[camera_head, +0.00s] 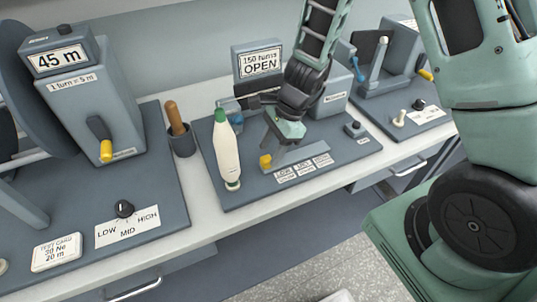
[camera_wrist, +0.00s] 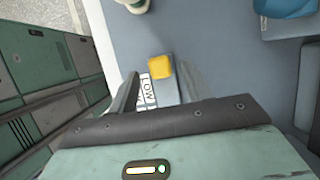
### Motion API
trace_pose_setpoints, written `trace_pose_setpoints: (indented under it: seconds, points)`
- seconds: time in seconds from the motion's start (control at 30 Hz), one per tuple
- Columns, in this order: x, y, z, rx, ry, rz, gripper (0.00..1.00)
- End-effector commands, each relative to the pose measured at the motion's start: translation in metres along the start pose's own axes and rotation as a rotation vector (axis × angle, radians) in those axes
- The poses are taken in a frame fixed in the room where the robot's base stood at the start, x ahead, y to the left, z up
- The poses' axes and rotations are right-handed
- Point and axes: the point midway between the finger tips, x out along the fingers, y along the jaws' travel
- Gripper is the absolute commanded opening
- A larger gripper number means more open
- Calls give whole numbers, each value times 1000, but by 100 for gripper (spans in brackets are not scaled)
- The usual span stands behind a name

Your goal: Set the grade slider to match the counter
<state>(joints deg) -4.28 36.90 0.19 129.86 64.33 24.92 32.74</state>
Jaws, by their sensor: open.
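The grade slider's yellow knob (camera_head: 265,161) sits at the left end of its grey rail, beside the LOW label (camera_head: 284,175). MID (camera_head: 303,168) and HIGH (camera_head: 322,160) labels follow to the right. A display (camera_head: 260,62) behind it reads "150 turns OPEN". A counter (camera_head: 57,60) on the left machine reads "45 m". My gripper (camera_head: 277,140) is open and empty over the rail, just right of the yellow knob. In the wrist view the yellow knob (camera_wrist: 160,68) and LOW label (camera_wrist: 147,88) lie just beyond the fingers; contact cannot be told.
A cup with a wooden handle (camera_head: 178,125) is farther left. A LOW-MID-HIGH dial (camera_head: 124,208) and a test card (camera_head: 56,252) are on the left panel. A small black button (camera_head: 354,130) sits at right.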

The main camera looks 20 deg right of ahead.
Motion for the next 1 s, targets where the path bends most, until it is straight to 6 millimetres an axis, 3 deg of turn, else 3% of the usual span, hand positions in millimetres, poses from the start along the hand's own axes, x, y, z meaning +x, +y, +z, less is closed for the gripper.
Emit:
trace_pose_setpoints:
  seconds: [0.2, 0.5, 0.7, 0.87, 1.0]
  points:
    - [19, 0, 0, 0, 0, 0, 49]
    - [21, 0, 0, 0, 0, 0, 49]
    - [20, 0, 0, 0, 0, -1, 0]
    - [19, -1, -4, 2, 0, -2, 0]
    - [12, -1, -22, 4, 0, -4, 0]
